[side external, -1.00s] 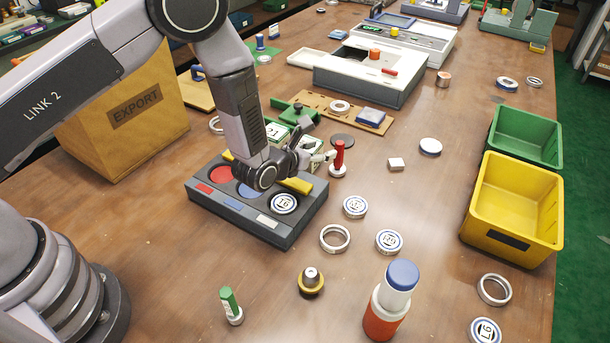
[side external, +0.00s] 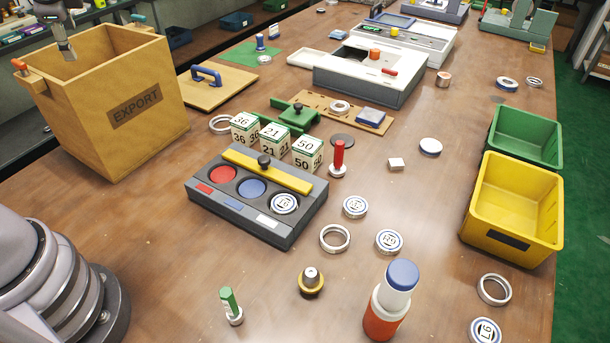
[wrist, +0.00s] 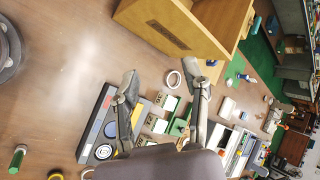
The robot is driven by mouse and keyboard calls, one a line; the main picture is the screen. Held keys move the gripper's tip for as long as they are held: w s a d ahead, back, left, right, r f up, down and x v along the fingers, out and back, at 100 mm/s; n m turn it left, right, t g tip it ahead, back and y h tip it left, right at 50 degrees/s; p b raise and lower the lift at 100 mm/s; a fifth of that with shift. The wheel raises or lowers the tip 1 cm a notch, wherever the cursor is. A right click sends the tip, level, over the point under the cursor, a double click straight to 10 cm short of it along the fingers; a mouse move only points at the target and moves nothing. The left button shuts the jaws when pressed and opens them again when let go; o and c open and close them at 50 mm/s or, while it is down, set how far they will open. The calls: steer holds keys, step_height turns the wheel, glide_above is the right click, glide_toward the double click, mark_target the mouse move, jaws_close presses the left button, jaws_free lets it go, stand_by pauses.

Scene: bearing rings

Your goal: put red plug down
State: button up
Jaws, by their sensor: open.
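The red plug (side external: 338,158) stands upright on the bare wooden table in the side view, on its pale round base. It is just right of the cube marked 50 (side external: 307,152) and behind the grey tray's right end. Nothing holds it. My gripper (wrist: 166,82) is open in the wrist view, its two fingers spread wide with nothing between them. It is high above the table, away from the plug. I cannot make out the red plug in the wrist view; my gripper's body covers part of the table there.
The grey tray (side external: 240,217) has a yellow bar across it. The wooden EXPORT box (side external: 110,125) stands at the left. A green plug (side external: 231,306), loose rings and numbered discs lie in front. Yellow (side external: 510,240) and green bins stand at the right.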

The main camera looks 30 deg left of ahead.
steer(key=s+d+r+n+t+h, duration=0.2)
steer(key=s+d+n+h, duration=0.5)
steer(key=s, duration=0.3)
steer(key=shift+s+d+n+t, duration=0.15)
steer(key=shift+d+n+t, duration=0.2)
steer(key=shift+d, duration=0.25)
stand_by(0.3)
